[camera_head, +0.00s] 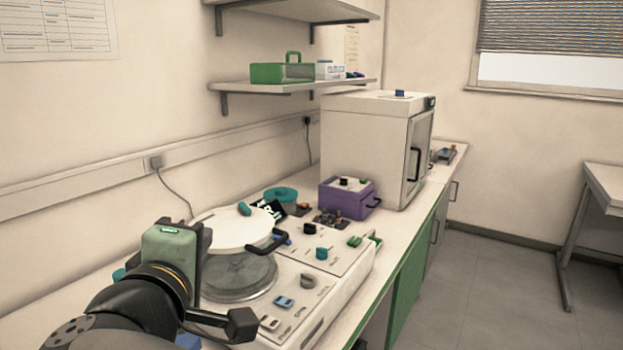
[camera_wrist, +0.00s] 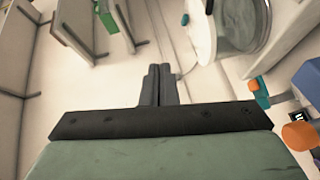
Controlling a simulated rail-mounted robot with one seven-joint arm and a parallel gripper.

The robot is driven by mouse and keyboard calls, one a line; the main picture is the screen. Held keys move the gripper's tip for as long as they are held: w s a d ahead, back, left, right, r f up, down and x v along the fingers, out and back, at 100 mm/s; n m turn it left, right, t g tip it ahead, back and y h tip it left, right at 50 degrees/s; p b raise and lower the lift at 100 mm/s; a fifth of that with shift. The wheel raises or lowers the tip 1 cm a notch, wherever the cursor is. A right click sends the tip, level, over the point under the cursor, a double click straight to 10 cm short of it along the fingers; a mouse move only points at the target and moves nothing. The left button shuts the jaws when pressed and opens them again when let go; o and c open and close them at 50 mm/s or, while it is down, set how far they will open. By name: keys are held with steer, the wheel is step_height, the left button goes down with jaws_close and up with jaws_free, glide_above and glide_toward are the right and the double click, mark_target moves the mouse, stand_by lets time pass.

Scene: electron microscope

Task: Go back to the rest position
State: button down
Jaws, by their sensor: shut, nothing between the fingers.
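My gripper (camera_wrist: 159,72) shows in the wrist view with its two dark fingers together and nothing between them. In the head view my arm comes in at the lower left, and its green-grey hand (camera_head: 167,255) is held up beside the coating machine (camera_head: 330,285). The fingers cannot be made out there. The machine's round white lid (camera_head: 222,226) is tilted up above a round glass-like chamber (camera_head: 240,275). A black handle is at the lid's right side. I cannot tell whether the hand touches anything.
A purple box (camera_head: 347,200) and a white cabinet (camera_head: 365,145) stand farther along the bench. A shelf (camera_head: 300,88) above holds a green carrier (camera_head: 282,72). The floor (camera_head: 490,280) to the right is clear, up to another table (camera_head: 603,185).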

steer(key=w+d+f+m+g+h+p, duration=0.1)
steer(key=d+f+m+g+h+p, duration=0.25)
steer(key=d, duration=0.55)
steer(key=w+d+f+m+g+h+p, duration=0.2)
steer(key=d+f+g+p, duration=0.15)
steer(key=d, duration=0.55)
steer(key=s+d+f+m+g+y+p, duration=0.6)
steer(key=s+d+f+m+g+p, duration=0.1)
steer(key=s, duration=0.6)
steer(key=d+f+m+g, duration=0.1)
steer(key=d+m+g, duration=0.1)
steer(key=d+m, duration=0.1)
steer(key=shift+d, duration=0.1)
